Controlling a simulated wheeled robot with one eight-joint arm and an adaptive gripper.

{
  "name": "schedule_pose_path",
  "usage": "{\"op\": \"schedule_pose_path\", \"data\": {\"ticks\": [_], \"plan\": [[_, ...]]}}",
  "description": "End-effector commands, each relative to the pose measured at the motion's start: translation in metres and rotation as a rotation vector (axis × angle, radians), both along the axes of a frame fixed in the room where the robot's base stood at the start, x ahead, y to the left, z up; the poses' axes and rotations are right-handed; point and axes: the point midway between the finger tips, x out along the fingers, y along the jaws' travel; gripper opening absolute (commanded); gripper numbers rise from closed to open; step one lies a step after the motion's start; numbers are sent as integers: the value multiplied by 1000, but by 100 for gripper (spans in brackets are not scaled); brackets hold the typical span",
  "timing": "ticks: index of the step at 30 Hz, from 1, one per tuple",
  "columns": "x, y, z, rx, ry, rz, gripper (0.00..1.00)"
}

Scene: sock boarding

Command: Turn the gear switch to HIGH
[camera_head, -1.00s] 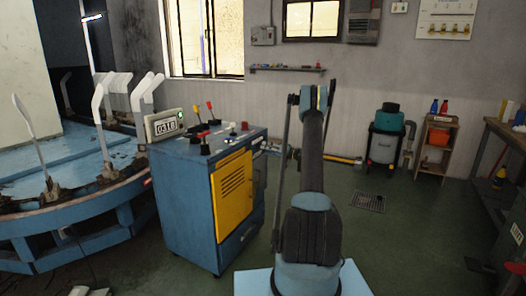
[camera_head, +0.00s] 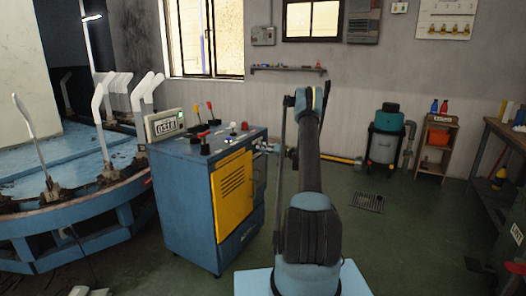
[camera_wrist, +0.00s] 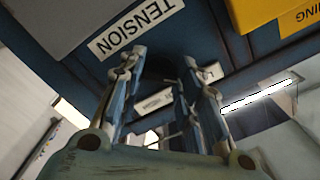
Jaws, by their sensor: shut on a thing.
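The blue control cabinet (camera_head: 185,195) stands left of my arm in the head view. My gripper (camera_wrist: 166,72) reaches the cabinet's right side, where it looks small in the head view (camera_head: 266,147). In the wrist view its two fingers straddle a dark part on the blue panel, which appears to be the gear switch, and are shut on it. The switch is mostly hidden in shadow between the fingers, so its setting cannot be read. A small white label (camera_wrist: 154,102) shows between the fingers, and a partly covered label (camera_wrist: 211,73) beside the right finger. A TENSION label (camera_wrist: 136,27) is above.
Levers with red, yellow and black knobs (camera_head: 204,147) and a lit display (camera_head: 165,124) sit on the cabinet top. A blue round machine with white sock forms (camera_head: 102,118) stands at left.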

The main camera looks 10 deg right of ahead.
Motion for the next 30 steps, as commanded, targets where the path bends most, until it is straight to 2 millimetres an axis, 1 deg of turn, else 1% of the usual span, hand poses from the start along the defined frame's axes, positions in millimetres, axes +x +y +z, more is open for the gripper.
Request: {"op": "schedule_pose_path", "data": {"ticks": [7, 11, 17, 30], "plan": [[1, -1, -1, 19, 28, -6, 8], [1, -1, -1, 54, 77, -6, 8], [1, -1, -1, 141, 197, -6, 8], [1, -1, -2, 386, 534, -8, 8]]}}
